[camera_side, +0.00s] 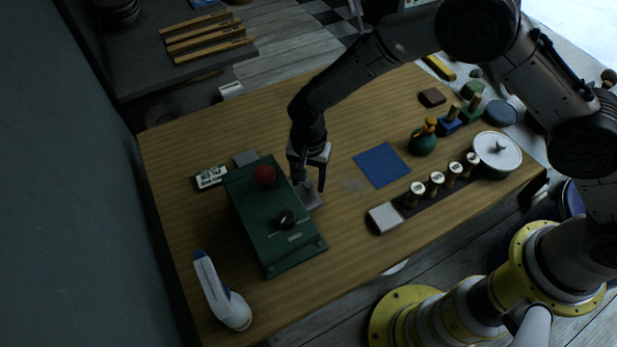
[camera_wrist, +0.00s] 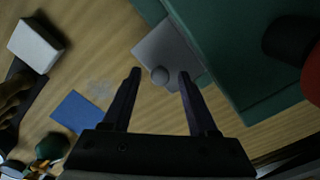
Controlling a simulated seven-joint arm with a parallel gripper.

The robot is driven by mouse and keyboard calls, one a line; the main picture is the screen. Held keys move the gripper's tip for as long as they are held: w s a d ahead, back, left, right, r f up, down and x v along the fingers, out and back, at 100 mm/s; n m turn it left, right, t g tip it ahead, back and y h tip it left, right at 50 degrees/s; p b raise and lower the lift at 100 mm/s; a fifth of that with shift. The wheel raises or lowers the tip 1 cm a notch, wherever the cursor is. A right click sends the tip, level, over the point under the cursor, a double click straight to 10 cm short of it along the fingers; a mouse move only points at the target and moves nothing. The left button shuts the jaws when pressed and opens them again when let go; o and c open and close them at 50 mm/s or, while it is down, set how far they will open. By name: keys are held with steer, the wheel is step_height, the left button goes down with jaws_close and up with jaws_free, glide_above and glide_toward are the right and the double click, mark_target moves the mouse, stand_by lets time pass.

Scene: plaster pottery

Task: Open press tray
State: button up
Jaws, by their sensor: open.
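A small round knob (camera_wrist: 159,75) sits near the tray's outer edge. My gripper (camera_side: 311,184) points down over the tray. In the wrist view my open gripper (camera_wrist: 160,73) has one finger on each side of the knob. I cannot tell whether either finger touches it.
A blue mat (camera_side: 382,165) and bare wood lie right of the tray. A spray bottle (camera_side: 221,292) stands in front-left of the press.

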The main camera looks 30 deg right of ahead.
jaws_close()
steer(key=shift+r, duration=0.1)
stand_by(1.2)
